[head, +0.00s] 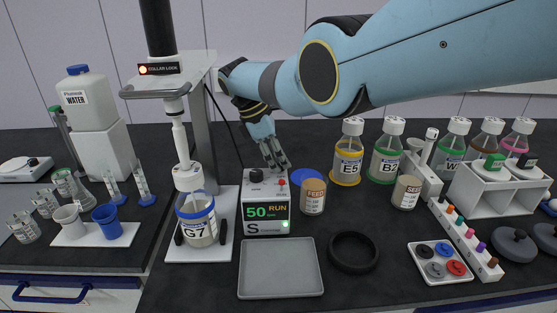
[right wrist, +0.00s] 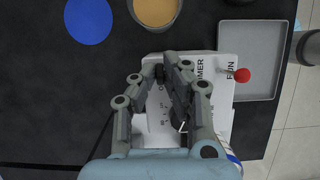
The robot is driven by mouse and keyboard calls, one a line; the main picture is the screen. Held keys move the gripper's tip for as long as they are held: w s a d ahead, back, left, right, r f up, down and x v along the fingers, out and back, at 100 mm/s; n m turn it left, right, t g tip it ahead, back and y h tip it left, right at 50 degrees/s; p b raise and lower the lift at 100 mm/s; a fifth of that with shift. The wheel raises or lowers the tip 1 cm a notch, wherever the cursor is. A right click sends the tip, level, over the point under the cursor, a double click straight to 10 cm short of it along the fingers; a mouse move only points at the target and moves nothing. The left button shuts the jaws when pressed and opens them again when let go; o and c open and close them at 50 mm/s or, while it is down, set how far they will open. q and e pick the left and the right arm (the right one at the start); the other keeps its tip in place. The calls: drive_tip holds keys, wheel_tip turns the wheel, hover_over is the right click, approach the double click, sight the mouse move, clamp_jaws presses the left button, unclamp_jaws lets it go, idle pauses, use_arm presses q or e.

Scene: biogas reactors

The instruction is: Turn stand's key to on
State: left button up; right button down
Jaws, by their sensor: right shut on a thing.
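The stand (head: 203,110) is a white post with a "COLLAR LOCK" panel (head: 160,69) and a lit orange lamp. Beside it is a control box (head: 266,213) with a green "50 RUN" display and a lit green lamp. My right gripper (head: 277,158) reaches down to the box top. In the right wrist view its fingers (right wrist: 170,78) are shut over the labelled white box top (right wrist: 220,125), on what seems to be the key, mostly hidden between them. A red knob (right wrist: 242,75) sits beside the word RUN. My left gripper is not in view.
A jar labelled G7 (head: 198,225) stands on the stand's base. A grey tray (head: 280,268) and a black ring (head: 353,252) lie in front. A seed jar (head: 312,197) and a blue disc (head: 305,175) are right of the box. Several bottles stand farther right.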

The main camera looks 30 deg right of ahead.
drive_tip(key=c, duration=1.4)
unclamp_jaws()
drive_tip(key=shift+d, duration=0.1)
drive_tip(key=shift+c, duration=0.2)
drive_tip(key=v, duration=0.7)
drive_tip(key=shift+r, duration=0.2)
